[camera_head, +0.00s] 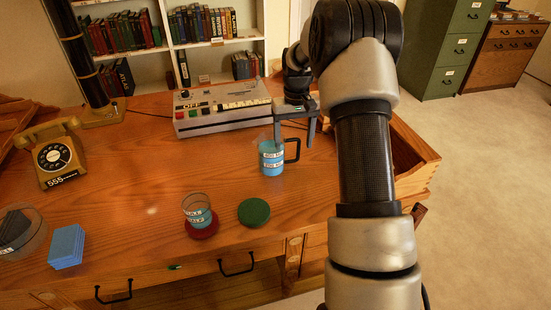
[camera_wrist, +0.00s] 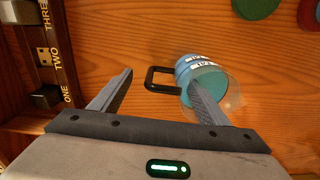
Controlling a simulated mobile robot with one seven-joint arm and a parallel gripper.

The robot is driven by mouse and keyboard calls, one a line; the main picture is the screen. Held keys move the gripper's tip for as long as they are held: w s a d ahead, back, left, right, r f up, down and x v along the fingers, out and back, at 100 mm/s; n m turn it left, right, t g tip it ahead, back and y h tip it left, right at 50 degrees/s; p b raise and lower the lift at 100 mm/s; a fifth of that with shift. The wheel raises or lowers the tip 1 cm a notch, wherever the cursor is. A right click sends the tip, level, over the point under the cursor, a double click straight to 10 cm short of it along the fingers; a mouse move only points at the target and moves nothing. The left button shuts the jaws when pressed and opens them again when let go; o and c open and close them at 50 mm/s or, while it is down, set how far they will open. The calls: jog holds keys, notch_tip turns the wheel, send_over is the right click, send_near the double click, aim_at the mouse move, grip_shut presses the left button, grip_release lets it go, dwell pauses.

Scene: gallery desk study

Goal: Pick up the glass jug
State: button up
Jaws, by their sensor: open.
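The glass jug (camera_head: 271,160) stands upright on the wooden desk, with blue liquid, white labels and a black handle (camera_head: 292,150) on its right. In the wrist view the jug (camera_wrist: 212,78) is at centre right, its handle (camera_wrist: 150,80) pointing left. My gripper (camera_head: 294,138) is open and empty above the handle. In the wrist view my gripper (camera_wrist: 162,80) has one finger on each side of the handle, the right finger overlapping part of the jug. I cannot tell whether a finger touches it.
A control box (camera_head: 222,117) with buttons stands just behind the jug. A glass (camera_head: 196,206) stands on a red coaster (camera_head: 203,230), with a green coaster (camera_head: 254,212) beside it. A yellow telephone (camera_head: 58,155) and blue blocks (camera_head: 67,247) are at left. An open drawer (camera_head: 410,155) is at right.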

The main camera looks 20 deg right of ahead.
jog(key=f, duration=0.3)
jog(key=f+b, duration=0.1)
jog(key=f, duration=0.1)
jog(key=shift+w+a+f, duration=0.1)
jog(key=shift+a+f, duration=0.1)
jog(key=shift+a, duration=0.15)
jog(key=c, duration=1.6)
jog(key=shift+r, duration=0.1)
jog(key=shift+c, duration=0.5)
jog(key=shift+r, duration=0.1)
jog(key=shift+w+r, duration=0.1)
jog(key=shift+r, duration=0.2)
notch_tip(320, 180, up, 9)
jog(key=shift+r+p, duration=0.15)
jog(key=shift+p, duration=0.7)
